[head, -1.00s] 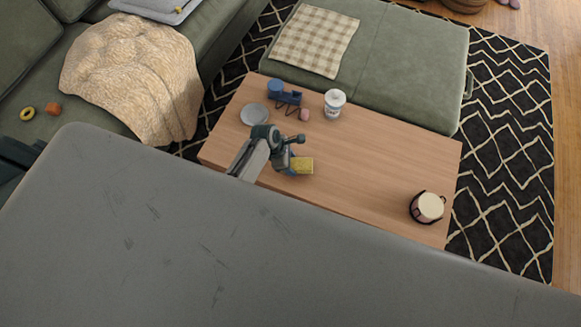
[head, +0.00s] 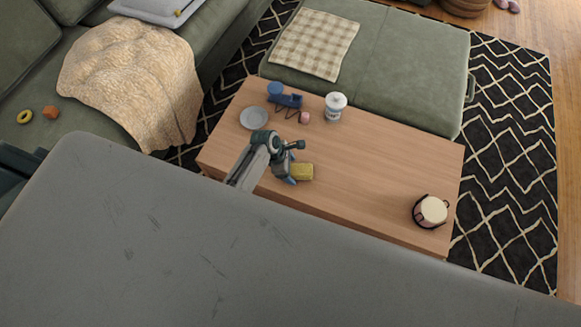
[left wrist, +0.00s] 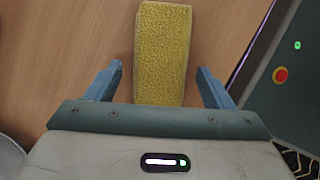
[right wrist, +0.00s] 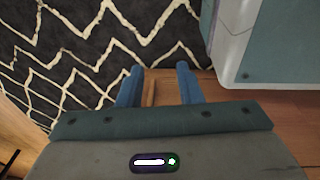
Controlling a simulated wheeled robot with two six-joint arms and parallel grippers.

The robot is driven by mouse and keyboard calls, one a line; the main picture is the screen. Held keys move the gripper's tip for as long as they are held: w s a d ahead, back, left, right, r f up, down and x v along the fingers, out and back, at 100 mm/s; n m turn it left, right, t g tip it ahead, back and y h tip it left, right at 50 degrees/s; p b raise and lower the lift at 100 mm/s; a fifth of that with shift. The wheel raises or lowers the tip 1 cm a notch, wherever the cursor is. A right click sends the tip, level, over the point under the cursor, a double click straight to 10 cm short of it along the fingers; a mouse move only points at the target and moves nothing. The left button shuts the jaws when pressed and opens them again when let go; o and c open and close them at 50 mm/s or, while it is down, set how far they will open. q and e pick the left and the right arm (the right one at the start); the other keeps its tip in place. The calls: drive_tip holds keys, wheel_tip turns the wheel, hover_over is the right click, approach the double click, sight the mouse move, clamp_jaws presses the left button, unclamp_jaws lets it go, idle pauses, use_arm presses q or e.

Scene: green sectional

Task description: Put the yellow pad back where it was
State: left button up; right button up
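The yellow pad (head: 303,172) is at the front edge side of the wooden coffee table (head: 370,175), left of its middle. In the left wrist view the pad (left wrist: 163,50) is a long, rough yellow block against the wood. My left gripper (head: 292,172) is at the pad's left side in the head view. In its wrist view its blue fingers (left wrist: 160,70) are spread, with the pad's near end between them and gaps on both sides. My right gripper (right wrist: 160,68) shows only in its own wrist view, its fingers apart with nothing held between them.
On the table are a grey plate (head: 254,118), a blue tape dispenser (head: 290,100), a small pink item (head: 305,117), a white lidded jar (head: 335,106) and a cream-topped drum-like pot (head: 431,211). The table's middle is clear. A green ottoman (head: 400,60) stands behind.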

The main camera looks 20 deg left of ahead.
use_arm(q)
drive_tip(key=p+v, duration=0.1)
drive_tip(key=v, duration=1.1)
drive_tip(key=shift+p, duration=0.35)
use_arm(e)
drive_tip(key=s+f, duration=0.2)
drive_tip(key=s, duration=0.2)
drive_tip(key=shift+s+d+f, duration=0.15)
drive_tip(key=shift+d+f, duration=0.1)
drive_tip(key=shift+f, duration=0.15)
use_arm(q)
drive_tip(key=s+a+r+m+t+y, duration=0.1)
drive_tip(key=s+a+r+m+y, duration=0.2)
drive_tip(key=s+r+m, duration=0.65)
drive_tip(key=s+a+r+m+t+y, duration=0.1)
drive_tip(key=s+a+r+m+y, duration=0.15)
drive_tip(key=s+r+m, duration=0.7)
wheel_tip(320, 180, down, 28)
drive_tip(key=a+m+g, duration=0.1)
drive_tip(key=a+m, duration=0.2)
drive_tip(key=m, duration=0.1)
drive_tip(key=s+f, duration=0.6)
drive_tip(key=f, duration=0.4)
drive_tip(key=s+a+f+g, duration=0.1)
drive_tip(key=s+f, duration=0.6)
drive_tip(key=f, duration=0.3)
drive_tip(key=shift+s+a, duration=0.15)
drive_tip(key=shift+s, duration=0.1)
